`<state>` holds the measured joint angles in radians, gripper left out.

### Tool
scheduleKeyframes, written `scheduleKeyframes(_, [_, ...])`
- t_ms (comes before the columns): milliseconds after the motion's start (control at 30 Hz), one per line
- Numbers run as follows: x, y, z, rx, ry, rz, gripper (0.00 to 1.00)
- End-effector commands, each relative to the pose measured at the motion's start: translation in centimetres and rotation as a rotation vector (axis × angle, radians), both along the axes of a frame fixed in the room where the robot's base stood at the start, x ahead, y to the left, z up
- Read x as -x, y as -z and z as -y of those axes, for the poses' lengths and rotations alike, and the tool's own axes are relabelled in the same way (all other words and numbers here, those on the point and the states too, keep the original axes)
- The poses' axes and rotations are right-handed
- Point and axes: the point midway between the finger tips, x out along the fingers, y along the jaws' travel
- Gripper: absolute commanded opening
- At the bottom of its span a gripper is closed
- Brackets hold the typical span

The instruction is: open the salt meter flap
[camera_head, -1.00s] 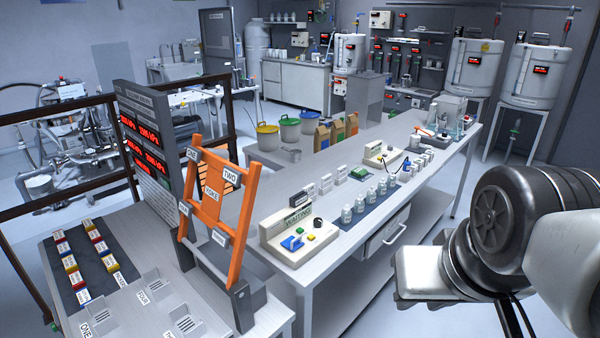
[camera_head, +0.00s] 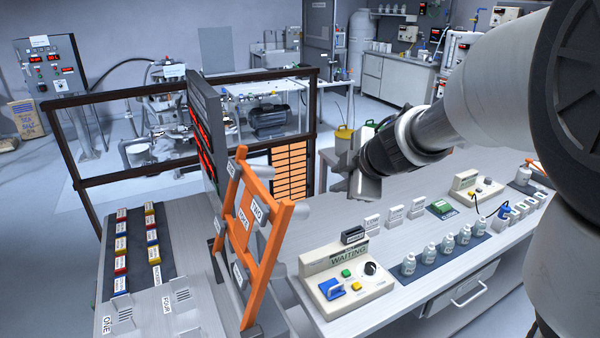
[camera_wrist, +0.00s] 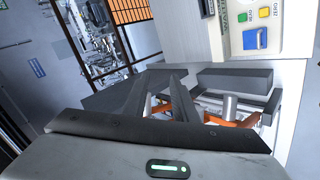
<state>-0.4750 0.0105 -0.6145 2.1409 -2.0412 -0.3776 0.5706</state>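A meter-like box (camera_head: 345,273) stands on the bench at the front middle. It has a WAITING display, a blue part (camera_head: 331,289), green and yellow buttons and a black knob. The box and its blue part (camera_wrist: 255,39) also show at the upper right of the wrist view. I cannot tell whether the blue part is the flap. A second, similar box (camera_head: 476,189) stands farther back. My gripper (camera_head: 362,178) is in the air beyond the nearer box, apart from it. The wrist view shows its dark fingers, but their gap is unclear. It holds nothing I can make out.
The orange frame (camera_head: 262,235) stands upright left of the nearer box, beside a red-lit display board (camera_head: 205,125). Several white bottles (camera_head: 428,257) stand on a dark mat right of the box. Small coloured blocks (camera_head: 121,242) sit on the left table.

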Motion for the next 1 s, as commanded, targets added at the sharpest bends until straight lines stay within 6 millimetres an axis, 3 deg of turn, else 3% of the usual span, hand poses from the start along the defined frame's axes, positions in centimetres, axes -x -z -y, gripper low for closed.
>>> scheduleKeyframes(33, [0.7,2.5,-0.8,0.069,-0.098,-0.086,0.26])
scheduleKeyframes(100, [2.5,5.6,-0.8,0.160,-0.213,-0.211,0.26])
scheduleKeyframes(200, [5.0,8.6,0.2,0.272,-0.320,-0.372,0.26])
scheduleKeyframes(400, [8.0,10.9,2.5,0.391,-0.401,-0.546,0.26])
scheduleKeyframes(667, [7.8,14.3,2.6,0.401,-0.405,-0.566,0.26])
scheduleKeyframes(1000, [6.4,22.0,2.0,0.400,-0.408,-0.562,0.26])
